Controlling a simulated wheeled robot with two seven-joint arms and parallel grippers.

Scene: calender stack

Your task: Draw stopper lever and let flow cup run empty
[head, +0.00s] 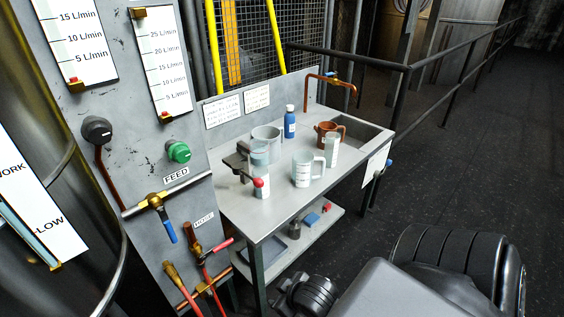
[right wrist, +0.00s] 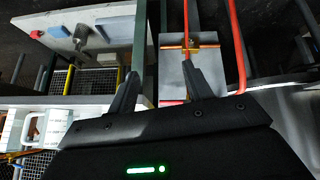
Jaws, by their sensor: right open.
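On the steel bench, a small dark stand (head: 238,161) carries a clear cup (head: 260,150), which looks like the flow cup. A red ball knob (head: 258,182), apparently the stopper lever's end, shows at its front. I cannot tell the liquid level. My right gripper (right wrist: 160,88) is open with nothing visibly held, its two dark fingers spread in the right wrist view. It is away from the cup and lever. My left gripper is not in view.
A copper tap (head: 333,77) overhangs the sink. Valves and hoses (head: 200,270) project at left. Floor at right is clear.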

